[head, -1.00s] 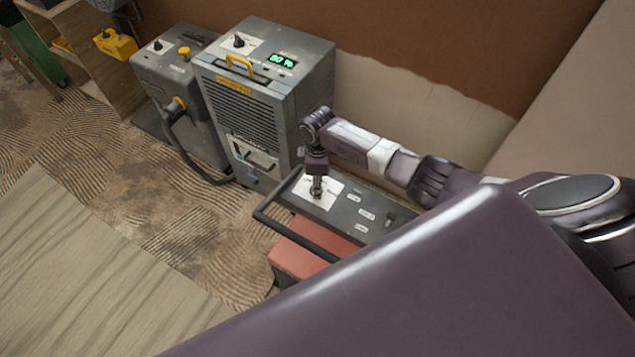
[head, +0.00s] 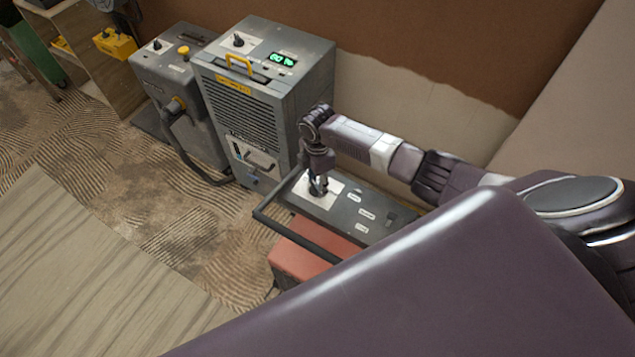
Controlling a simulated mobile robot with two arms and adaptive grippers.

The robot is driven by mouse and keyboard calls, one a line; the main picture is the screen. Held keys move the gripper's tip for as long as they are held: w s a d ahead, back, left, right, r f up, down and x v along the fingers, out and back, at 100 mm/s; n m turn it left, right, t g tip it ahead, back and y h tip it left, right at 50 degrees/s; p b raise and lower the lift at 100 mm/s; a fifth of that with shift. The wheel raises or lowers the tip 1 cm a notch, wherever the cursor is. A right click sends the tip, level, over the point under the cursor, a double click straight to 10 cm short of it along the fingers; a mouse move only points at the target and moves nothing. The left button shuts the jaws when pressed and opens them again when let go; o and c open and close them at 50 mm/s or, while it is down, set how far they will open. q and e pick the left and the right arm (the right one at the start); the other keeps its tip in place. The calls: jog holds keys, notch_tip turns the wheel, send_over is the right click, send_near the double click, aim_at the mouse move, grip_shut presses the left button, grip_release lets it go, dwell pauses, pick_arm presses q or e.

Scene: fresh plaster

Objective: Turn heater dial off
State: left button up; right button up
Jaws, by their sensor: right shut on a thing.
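The heater has a red body (head: 297,264), a grey top panel (head: 376,203) with several small white labels, and a dark tubular handle in front. A white dial plate (head: 333,189) sits at the panel's left end. My right gripper (head: 318,187) points down over this plate, its fingers shut around the dial. The dial is mostly hidden by the fingers, so its pointer setting cannot be read. My left gripper is not in view.
A tall grey unit (head: 240,110) with a green display and its own knob (head: 238,40) stands behind the heater. Another grey machine (head: 165,70) with a hose stands to its left. A wooden board (head: 90,270) fills the lower left. Patterned floor lies between.

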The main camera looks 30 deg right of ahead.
aim_at(317, 184)
jog(key=shift+w, duration=0.1)
jog(key=o, duration=1.2)
jog(key=shift+c, duration=0.2)
notch_tip(317, 184, up, 12)
